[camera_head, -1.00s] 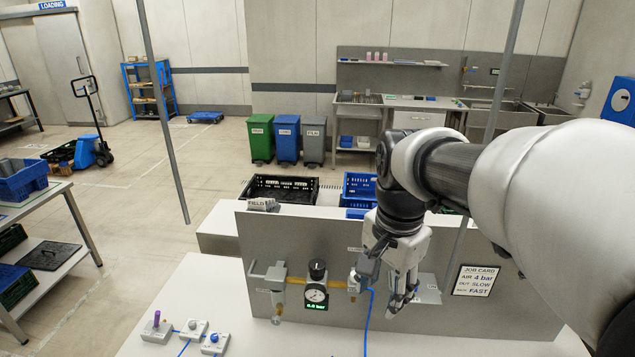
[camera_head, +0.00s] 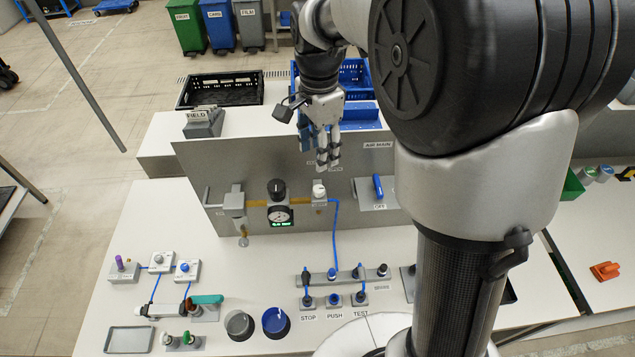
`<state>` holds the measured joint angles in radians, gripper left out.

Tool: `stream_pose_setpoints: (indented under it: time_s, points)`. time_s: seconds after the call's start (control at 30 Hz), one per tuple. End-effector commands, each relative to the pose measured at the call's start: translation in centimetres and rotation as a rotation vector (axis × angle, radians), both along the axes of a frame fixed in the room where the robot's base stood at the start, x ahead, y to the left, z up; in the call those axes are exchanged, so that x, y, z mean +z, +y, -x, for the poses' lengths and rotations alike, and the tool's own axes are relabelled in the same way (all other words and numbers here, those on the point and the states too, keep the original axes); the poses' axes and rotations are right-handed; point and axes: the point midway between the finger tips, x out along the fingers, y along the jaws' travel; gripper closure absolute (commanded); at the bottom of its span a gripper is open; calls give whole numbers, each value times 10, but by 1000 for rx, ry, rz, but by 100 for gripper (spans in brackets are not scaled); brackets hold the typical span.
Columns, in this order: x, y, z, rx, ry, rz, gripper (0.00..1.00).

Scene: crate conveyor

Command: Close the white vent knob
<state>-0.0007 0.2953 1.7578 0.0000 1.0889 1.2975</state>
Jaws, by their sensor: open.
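The white vent knob (camera_head: 319,190) sits on a small fitting on the grey upright panel (camera_head: 200,165), right of the round gauge (camera_head: 279,214). A blue hose runs down from this fitting. My gripper (camera_head: 328,160) is open and empty, with its fingers pointing down. Its fingertips appear just above the knob in the picture and apart from it. I cannot tell how far they are from the knob in depth. Which way the knob is turned is too small to tell.
A black regulator knob (camera_head: 277,188) stands above the gauge. A blue lever (camera_head: 378,187) is on the panel to the right. Black (camera_head: 220,89) and blue crates stand behind the panel.

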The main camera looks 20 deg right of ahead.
Motion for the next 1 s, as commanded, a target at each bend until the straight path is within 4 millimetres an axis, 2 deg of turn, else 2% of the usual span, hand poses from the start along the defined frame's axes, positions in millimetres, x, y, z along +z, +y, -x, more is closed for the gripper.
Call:
stream_pose_setpoints:
  time_s: [0.03, 0.2, 0.5, 0.7, 1.0]
  points:
    - [-14, 0, 1, 0, 5, 0, 55]
    - [-52, 0, 1, 1, 5, 0, 55]
    - [-108, 0, 0, 1, 2, 0, 55]
    - [-125, 0, 0, 1, 1, 0, 55]
    - [-128, 0, 0, 1, -1, 0, 55]
